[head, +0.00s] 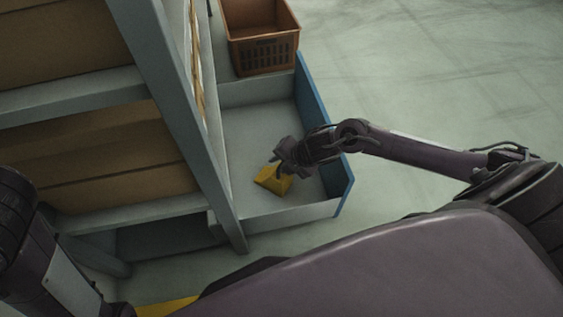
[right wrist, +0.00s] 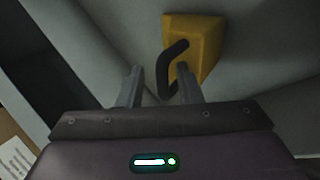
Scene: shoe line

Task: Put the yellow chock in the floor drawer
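The yellow chock (head: 271,181) is within the open floor drawer (head: 247,130), near its front end, and seems to rest on the drawer's floor. It also shows in the right wrist view (right wrist: 205,45), with a black bent handle (right wrist: 172,68) on it. My right gripper (head: 281,168) is just above the chock. In the right wrist view its two fingers (right wrist: 160,88) stand apart, with the handle's lower end in or over the gap, closer to the right finger. The fingers do not close on it. My left gripper is out of view.
A brown crate (head: 264,53) stands behind the drawer's far end. A grey rack (head: 180,95) with cardboard boxes (head: 115,155) rises left of the drawer. A blue panel (head: 325,130) forms the drawer's right side. The floor to the right (head: 440,80) is clear.

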